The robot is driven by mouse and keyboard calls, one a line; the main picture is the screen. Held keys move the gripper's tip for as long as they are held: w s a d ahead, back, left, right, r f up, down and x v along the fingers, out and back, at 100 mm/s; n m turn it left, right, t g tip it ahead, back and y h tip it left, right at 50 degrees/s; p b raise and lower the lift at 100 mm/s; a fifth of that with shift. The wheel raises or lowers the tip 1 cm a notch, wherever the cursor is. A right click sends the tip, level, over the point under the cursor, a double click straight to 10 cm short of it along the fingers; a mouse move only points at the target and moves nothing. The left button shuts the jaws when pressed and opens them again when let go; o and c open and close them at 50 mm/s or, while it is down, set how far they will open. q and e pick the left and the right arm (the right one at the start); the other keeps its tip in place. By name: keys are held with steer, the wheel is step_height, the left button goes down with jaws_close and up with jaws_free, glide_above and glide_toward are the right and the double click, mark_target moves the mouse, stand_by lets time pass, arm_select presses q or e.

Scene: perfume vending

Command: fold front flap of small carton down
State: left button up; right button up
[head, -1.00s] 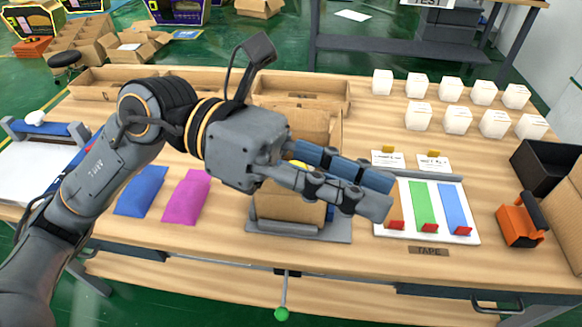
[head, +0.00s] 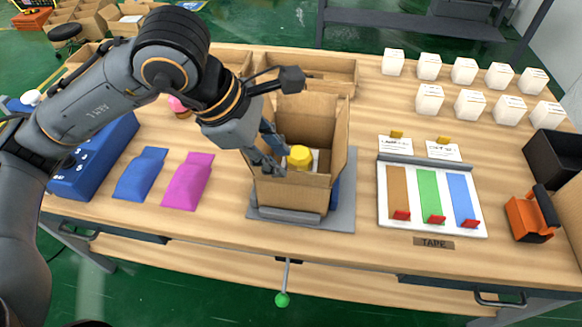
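The small carton (head: 293,192) stands upright on a grey plate (head: 342,218) near the table's front edge. Its top is open, with a back flap (head: 305,118) standing up and a right side flap (head: 341,145) raised. A yellow-capped item (head: 299,156) sits inside, with something white beside it. My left gripper (head: 272,154) points down at the carton's left side, its fingers apart over the opening. I see nothing between the fingers. Part of the carton's left side is hidden behind the gripper. My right gripper is not in view.
A blue pouch (head: 141,174) and a magenta pouch (head: 188,181) lie left of the carton. A tape board (head: 432,229) lies to the right, with an orange tape dispenser (head: 530,218) beyond it. Several white boxes (head: 430,99) stand at the back right.

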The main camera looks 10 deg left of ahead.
mark_target(291, 172)
arm_select(q)
steer(key=x, duration=0.6)
steer(key=shift+c, duration=0.4)
jaws_close()
